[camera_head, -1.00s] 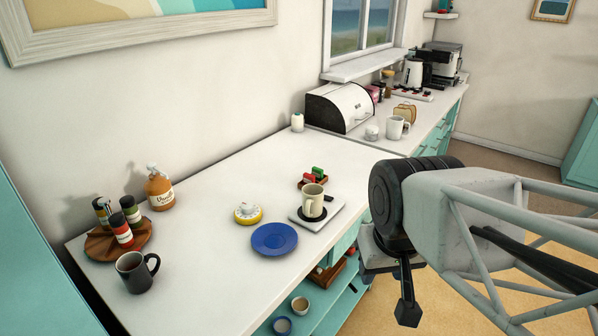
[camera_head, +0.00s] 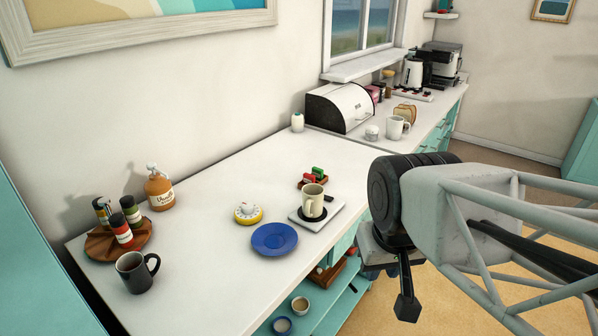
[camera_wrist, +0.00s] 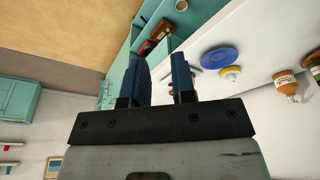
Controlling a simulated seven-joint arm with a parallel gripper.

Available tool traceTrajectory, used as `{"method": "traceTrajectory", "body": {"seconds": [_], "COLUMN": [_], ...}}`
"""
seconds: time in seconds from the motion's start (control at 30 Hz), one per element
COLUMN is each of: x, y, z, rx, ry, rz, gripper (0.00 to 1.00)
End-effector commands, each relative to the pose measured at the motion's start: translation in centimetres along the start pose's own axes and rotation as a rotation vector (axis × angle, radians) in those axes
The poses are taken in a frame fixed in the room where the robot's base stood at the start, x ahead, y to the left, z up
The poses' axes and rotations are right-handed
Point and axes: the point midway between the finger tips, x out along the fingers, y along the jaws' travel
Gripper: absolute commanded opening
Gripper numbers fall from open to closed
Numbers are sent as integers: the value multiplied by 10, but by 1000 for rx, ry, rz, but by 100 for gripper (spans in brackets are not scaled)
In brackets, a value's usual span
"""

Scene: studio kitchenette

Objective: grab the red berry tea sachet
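Small red packets (camera_head: 308,178) and green packets (camera_head: 318,170) stand in a little wooden holder (camera_head: 322,184) on the white counter, behind the cream mug. They are too small to read, so I cannot tell which is red berry. My gripper (camera_head: 406,300) hangs off the counter's front edge, to the right of and well apart from the holder. In the wrist view my gripper (camera_wrist: 159,75) has its two dark blue fingers apart with nothing between them. I cannot make out the packets in that view.
The cream mug (camera_head: 313,202) stands on a pale square base (camera_head: 330,217) in front of the holder. Near it are a blue plate (camera_head: 274,240) and a yellow timer (camera_head: 248,213). A bread box (camera_head: 340,107) stands behind.

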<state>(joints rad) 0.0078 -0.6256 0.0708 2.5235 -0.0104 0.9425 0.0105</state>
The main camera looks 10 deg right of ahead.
Motion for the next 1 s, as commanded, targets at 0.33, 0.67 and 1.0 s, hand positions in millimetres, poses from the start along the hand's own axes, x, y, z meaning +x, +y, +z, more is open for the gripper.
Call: {"method": "traceTrajectory", "body": {"seconds": [0.33, 0.67, 1.0], "x": [-4, 2, 23], "y": [-1, -4, -8], "z": [-57, -142, -228], "rx": [-79, -198, -322], "ry": [-26, -60, -95], "rz": [-2, -9, -20], "gripper": [24, 24, 24]}}
